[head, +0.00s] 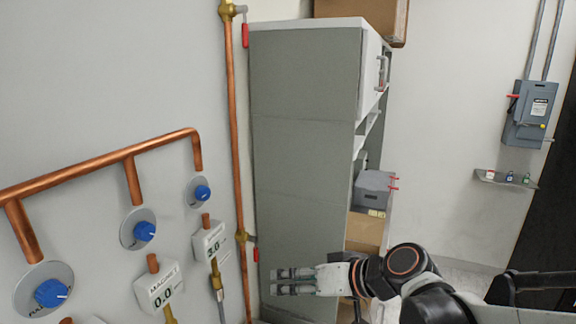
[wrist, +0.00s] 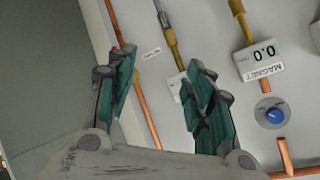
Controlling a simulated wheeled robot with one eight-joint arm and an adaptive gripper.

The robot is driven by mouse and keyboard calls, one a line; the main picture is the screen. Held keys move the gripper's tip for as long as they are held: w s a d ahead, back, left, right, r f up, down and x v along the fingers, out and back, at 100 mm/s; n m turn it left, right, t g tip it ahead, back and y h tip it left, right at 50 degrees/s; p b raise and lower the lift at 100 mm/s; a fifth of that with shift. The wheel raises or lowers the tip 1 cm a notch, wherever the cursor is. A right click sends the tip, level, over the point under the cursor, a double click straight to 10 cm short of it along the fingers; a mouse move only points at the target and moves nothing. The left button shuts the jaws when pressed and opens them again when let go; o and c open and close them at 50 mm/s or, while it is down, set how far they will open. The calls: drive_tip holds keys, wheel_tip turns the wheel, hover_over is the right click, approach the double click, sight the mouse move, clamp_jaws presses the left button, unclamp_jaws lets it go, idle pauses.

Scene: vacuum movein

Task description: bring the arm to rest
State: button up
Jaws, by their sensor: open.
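My gripper (head: 292,281) is at the lower middle of the head view, at the end of my arm, which comes in from the lower right. It points left toward the wall with the pipes. In the wrist view my gripper (wrist: 160,95) shows two green-padded fingers spread apart, with nothing between them. Beyond the fingers are the white wall panel and a copper pipe.
Copper pipes (head: 236,130) and blue knobs (head: 145,231) line the left wall. A digital box labelled MAGNET (wrist: 264,56) reads 0.0. A tall grey cabinet (head: 305,120) stands behind my gripper. A grey bin (head: 372,190) sits on its shelf. A switch box (head: 530,114) hangs at right.

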drive_tip(key=s+d+f+m+h+b, duration=0.2)
drive_tip(key=s+d+f+h+b, duration=0.3)
drive_tip(key=d+f+b, duration=0.3)
drive_tip(key=s+d+f+m+h+b, duration=0.2)
drive_tip(key=s+d+f+h+b, duration=0.2)
drive_tip(key=s+d+f+b, duration=0.4)
drive_tip(key=shift+d+f+t+h, duration=0.3)
drive_tip(key=shift+d+f+h, duration=0.1)
drive_tip(key=shift+d+f, duration=1.2)
drive_tip(key=shift+a+f, duration=0.1)
drive_tip(key=shift+a, duration=0.05)
idle(1.1)
